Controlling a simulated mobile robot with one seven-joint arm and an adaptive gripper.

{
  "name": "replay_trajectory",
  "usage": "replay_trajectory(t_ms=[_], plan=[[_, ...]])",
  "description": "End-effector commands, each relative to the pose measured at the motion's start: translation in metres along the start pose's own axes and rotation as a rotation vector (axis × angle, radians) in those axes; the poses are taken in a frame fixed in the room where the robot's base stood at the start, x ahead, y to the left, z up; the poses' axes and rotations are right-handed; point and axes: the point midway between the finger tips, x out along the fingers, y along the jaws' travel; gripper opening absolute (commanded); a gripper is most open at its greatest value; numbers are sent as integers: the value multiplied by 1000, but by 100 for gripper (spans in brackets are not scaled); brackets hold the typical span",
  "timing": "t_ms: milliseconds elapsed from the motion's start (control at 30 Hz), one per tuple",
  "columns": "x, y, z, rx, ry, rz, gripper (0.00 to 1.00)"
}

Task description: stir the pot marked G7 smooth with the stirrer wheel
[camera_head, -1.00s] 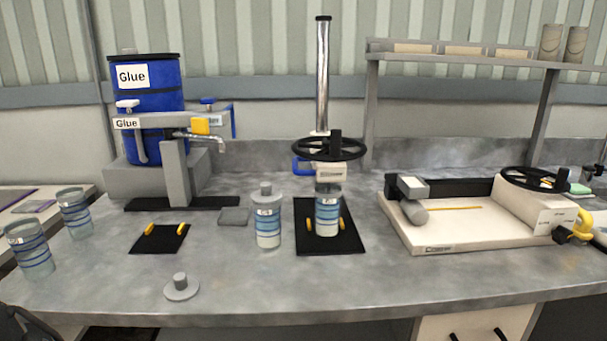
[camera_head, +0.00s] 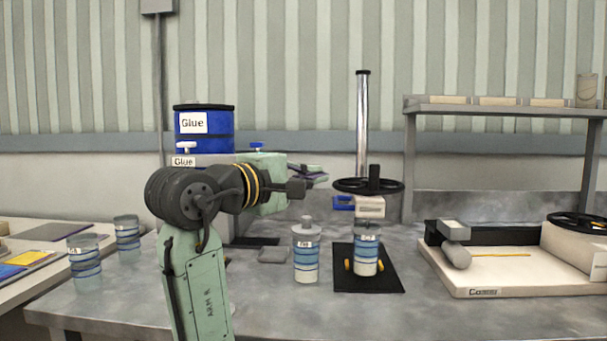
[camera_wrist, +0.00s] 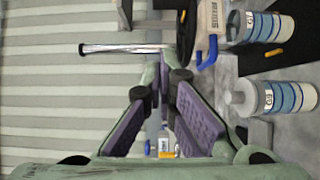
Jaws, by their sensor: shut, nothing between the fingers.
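The stirrer wheel (camera_head: 352,186) is a black handwheel with an upright knob, set at the foot of a tall silver post (camera_head: 362,125). Below it a blue-banded pot (camera_head: 366,256) stands upright on a black mat (camera_head: 385,283). A second banded pot (camera_head: 305,262), with a grey knobbed lid, stands just left of the mat. Both pots show in the wrist view, the mat pot (camera_wrist: 275,28) above the lidded one (camera_wrist: 290,98). I cannot surely read G7 on either label. My gripper (camera_head: 322,176) is shut and empty, left of the wheel and apart from it; its purple-padded fingers (camera_wrist: 163,75) show in the wrist view.
A blue glue drum (camera_head: 205,135) stands behind my arm. Two banded vessels (camera_head: 84,265) (camera_head: 127,240) stand at the left. A white machine bed (camera_head: 500,275) with another black wheel (camera_head: 580,222) is at the right, under a shelf (camera_head: 500,110). My arm hides part of the left table.

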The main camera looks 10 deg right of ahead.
Motion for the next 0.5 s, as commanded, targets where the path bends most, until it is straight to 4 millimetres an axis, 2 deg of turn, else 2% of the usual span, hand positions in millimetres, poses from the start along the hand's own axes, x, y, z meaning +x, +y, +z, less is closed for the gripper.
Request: replay_trajectory(t_ms=[100,300,500], plan=[[28,2,0,-2,-1,-2,0],[68,1,1,1,1,-1,0],[84,1,21,2,3,2,0]])
